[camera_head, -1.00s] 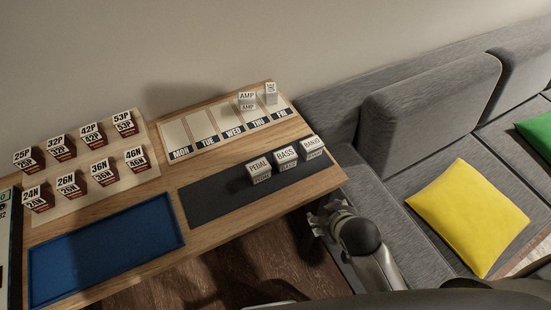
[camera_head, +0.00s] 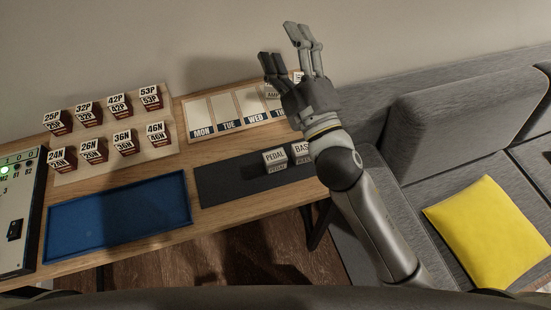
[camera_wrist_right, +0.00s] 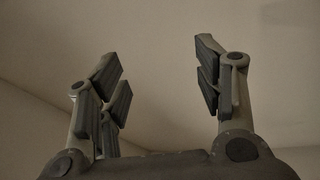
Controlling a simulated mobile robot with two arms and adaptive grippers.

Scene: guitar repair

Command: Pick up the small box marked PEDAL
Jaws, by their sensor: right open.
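The small white box marked PEDAL (camera_head: 275,158) stands on the dark grey mat (camera_head: 225,182) on the wooden table, just left of the box marked BASS (camera_head: 301,151). My right gripper (camera_head: 288,48) is raised up and to the right of the PEDAL box, in front of the wall, with its fingers spread and pointing up. It is open and empty. In the right wrist view its fingers (camera_wrist_right: 165,90) stand apart with only bare wall and ceiling between them. The BANJO box is hidden behind my right arm. My left gripper is not in view.
A blue tray (camera_head: 120,214) lies left of the mat. Several number-marked boxes stand on a pale board (camera_head: 70,177) behind it. A weekday board (camera_head: 203,131) is at the back, partly hidden by my right gripper. A control box (camera_head: 12,225) is far left; a grey sofa (camera_head: 425,125) is right.

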